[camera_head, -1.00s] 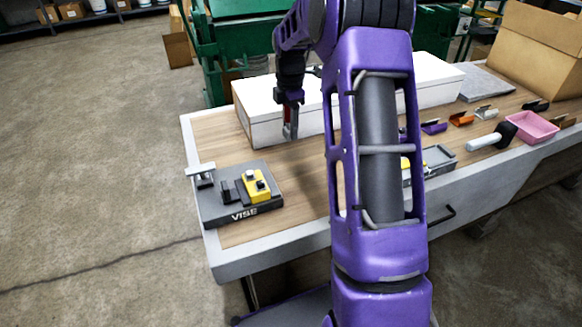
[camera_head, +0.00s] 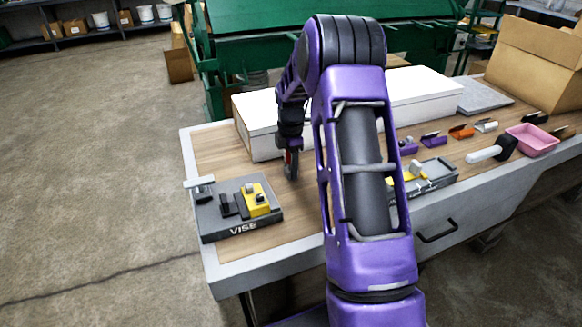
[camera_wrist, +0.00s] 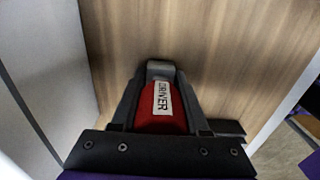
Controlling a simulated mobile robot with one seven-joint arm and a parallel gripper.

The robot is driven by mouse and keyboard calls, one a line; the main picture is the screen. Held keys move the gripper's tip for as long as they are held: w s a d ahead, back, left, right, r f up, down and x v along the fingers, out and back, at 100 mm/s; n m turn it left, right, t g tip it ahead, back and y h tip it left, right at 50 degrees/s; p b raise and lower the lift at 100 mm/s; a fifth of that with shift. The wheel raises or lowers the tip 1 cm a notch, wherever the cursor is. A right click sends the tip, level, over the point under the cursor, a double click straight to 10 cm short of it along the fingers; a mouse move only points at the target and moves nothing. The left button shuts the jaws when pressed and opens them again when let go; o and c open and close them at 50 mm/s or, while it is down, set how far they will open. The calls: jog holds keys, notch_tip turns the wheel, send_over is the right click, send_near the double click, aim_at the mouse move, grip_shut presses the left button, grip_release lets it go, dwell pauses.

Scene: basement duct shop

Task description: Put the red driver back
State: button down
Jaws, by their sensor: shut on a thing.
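The red driver (camera_wrist: 158,106) is between the two fingers of my gripper (camera_wrist: 160,82) in the wrist view, with a white label reading DRIVER facing the camera. My gripper is shut on it. In the head view my gripper (camera_head: 290,172) points down over the wooden bench top, in front of the white box and right of the vise board. Only a little of the red driver (camera_head: 288,157) shows there. Whether its lower end touches the bench I cannot tell.
A vise board (camera_head: 212,222) with a yellow block (camera_head: 256,201) is at the bench's left. A long white box (camera_head: 258,140) stands behind my gripper. A grey tray (camera_head: 437,180), a mallet (camera_head: 490,150), a pink bin (camera_head: 531,140) and several coloured clips are at right.

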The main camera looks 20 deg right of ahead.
jog(key=shift+f, duration=0.15)
jog(key=shift+c, duration=2)
grip_release()
notch_tip(320, 180, up, 12)
jog(key=shift+r+p, duration=0.15)
jog(key=shift+p, duration=0.55)
